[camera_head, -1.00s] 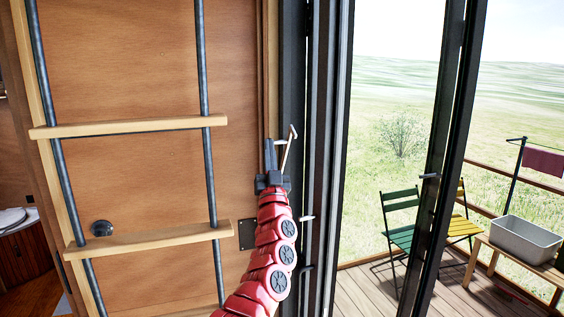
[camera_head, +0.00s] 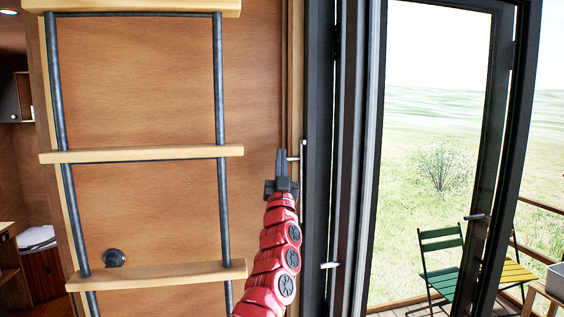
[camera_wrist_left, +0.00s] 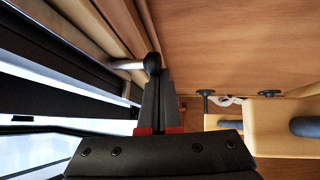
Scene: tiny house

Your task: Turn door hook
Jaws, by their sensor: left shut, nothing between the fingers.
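The door hook (camera_head: 303,151) is a thin pale metal piece at the edge of the wooden wall beside the dark door frame. It shows a short crosswise part and an upright part. My left gripper (camera_head: 282,156) points up just left of it, shut and empty. In the left wrist view, the gripper's fingers (camera_wrist_left: 158,98) are together, and a metal rod with a dark rounded end (camera_wrist_left: 152,64), seemingly the hook, lies right by their tips. I cannot tell whether they touch. My right gripper is not in view.
A ladder with wooden rungs (camera_head: 140,154) stands left of my arm against the wooden wall. A dark-framed glass door (camera_head: 497,170) stands open at right, with a handle (camera_head: 477,217). Outside are a green chair (camera_head: 441,262) and a yellow chair (camera_head: 513,266).

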